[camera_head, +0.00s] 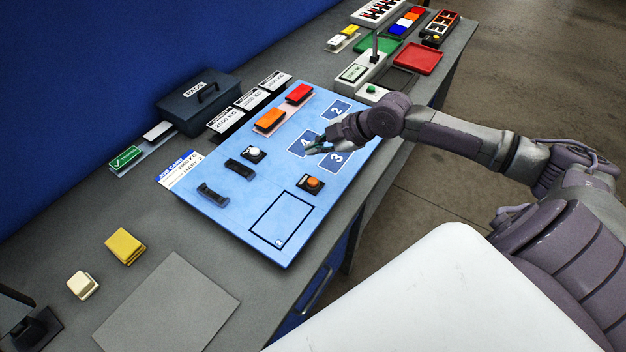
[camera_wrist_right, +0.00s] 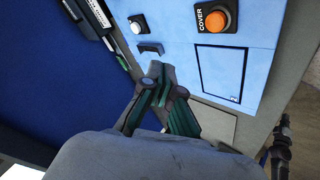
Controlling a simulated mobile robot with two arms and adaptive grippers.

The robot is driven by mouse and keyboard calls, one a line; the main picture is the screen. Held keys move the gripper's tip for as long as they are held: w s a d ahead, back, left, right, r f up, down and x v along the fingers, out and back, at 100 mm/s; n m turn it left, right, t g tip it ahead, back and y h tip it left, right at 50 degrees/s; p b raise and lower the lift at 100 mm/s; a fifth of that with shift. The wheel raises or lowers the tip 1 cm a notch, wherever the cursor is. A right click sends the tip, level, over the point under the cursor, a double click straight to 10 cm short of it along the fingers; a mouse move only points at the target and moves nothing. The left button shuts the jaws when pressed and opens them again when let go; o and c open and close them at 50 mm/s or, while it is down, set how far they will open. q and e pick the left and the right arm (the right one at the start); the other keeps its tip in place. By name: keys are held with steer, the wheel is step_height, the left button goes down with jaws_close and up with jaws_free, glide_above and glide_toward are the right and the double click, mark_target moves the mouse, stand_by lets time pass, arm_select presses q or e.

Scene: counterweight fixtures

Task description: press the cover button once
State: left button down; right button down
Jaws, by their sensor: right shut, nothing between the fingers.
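The cover button is an orange dome on a dark square base (camera_head: 314,183) on the light blue panel (camera_head: 233,207). In the right wrist view the orange button (camera_wrist_right: 217,20) has a COVER label beside it. My right gripper (camera_head: 316,148) is shut and empty over the numbered squares of the panel, beyond the cover button and apart from it. Its closed fingers also show in the right wrist view (camera_wrist_right: 160,72). My left gripper does not show clearly.
Orange (camera_head: 269,118) and red (camera_head: 299,93) blocks lie at the panel's far side. A dark toolbox (camera_head: 199,103) stands behind. An outlined rectangle (camera_head: 282,219) on the panel is empty.

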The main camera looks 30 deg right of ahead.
steer(key=b, duration=0.6)
glide_above(315, 182)
step_height(315, 182, down, 7)
steer(key=shift+r, duration=0.15)
steer(key=shift+f+b, duration=0.35)
steer(key=shift+f, duration=0.55)
steer(key=shift+f, duration=0.45)
steer(key=shift+f+b, duration=0.45)
steer(key=shift+f, duration=0.05)
stand_by(0.9)
steer(key=shift+r, duration=0.15)
steer(key=shift+r+p, duration=0.8)
steer(key=shift+p, duration=0.05)
